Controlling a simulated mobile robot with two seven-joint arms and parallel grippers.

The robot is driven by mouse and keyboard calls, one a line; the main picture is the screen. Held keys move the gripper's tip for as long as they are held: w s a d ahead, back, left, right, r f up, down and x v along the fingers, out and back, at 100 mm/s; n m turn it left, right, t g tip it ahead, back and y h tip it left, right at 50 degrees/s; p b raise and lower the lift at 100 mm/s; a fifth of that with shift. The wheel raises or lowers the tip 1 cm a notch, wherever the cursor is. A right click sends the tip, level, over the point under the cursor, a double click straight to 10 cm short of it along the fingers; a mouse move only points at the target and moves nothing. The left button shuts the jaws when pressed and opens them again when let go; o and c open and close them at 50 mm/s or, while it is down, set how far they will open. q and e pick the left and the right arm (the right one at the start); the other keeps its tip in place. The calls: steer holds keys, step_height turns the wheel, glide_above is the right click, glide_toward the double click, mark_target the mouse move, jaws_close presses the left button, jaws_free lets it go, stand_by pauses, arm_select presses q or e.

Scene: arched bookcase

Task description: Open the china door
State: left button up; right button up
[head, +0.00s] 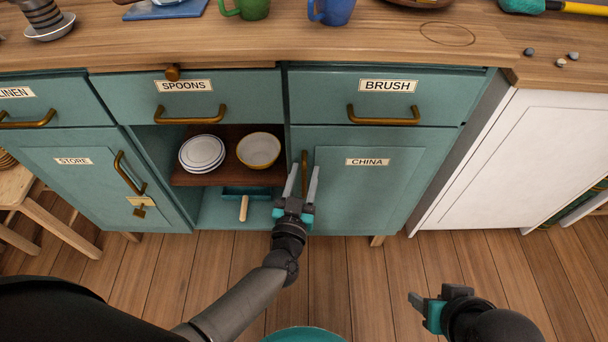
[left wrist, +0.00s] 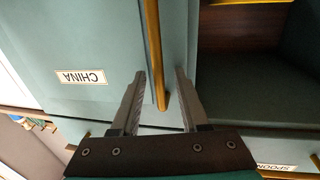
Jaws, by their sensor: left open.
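The china door (head: 375,185) is a teal panel with a "CHINA" label, and it is shut at the lower right of the cabinet. Its upright brass handle (head: 304,165) is near the door's left edge. My left gripper (head: 303,180) is open at the handle, with one finger on each side. In the left wrist view the handle (left wrist: 154,50) runs down between the two spread fingers (left wrist: 158,88), with a gap to each. My right gripper (head: 437,296) is low at the right, away from the door, and its jaw gap is unclear.
Left of the door an open compartment holds plates (head: 202,153), a bowl (head: 258,150) and a tray with a wooden-handled tool (head: 244,208). The brush drawer (head: 378,96) above is shut. A white cabinet (head: 500,165) stands at the right. The floor in front is clear.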

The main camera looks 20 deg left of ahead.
arm_select(q)
jaws_close()
stand_by(1.4)
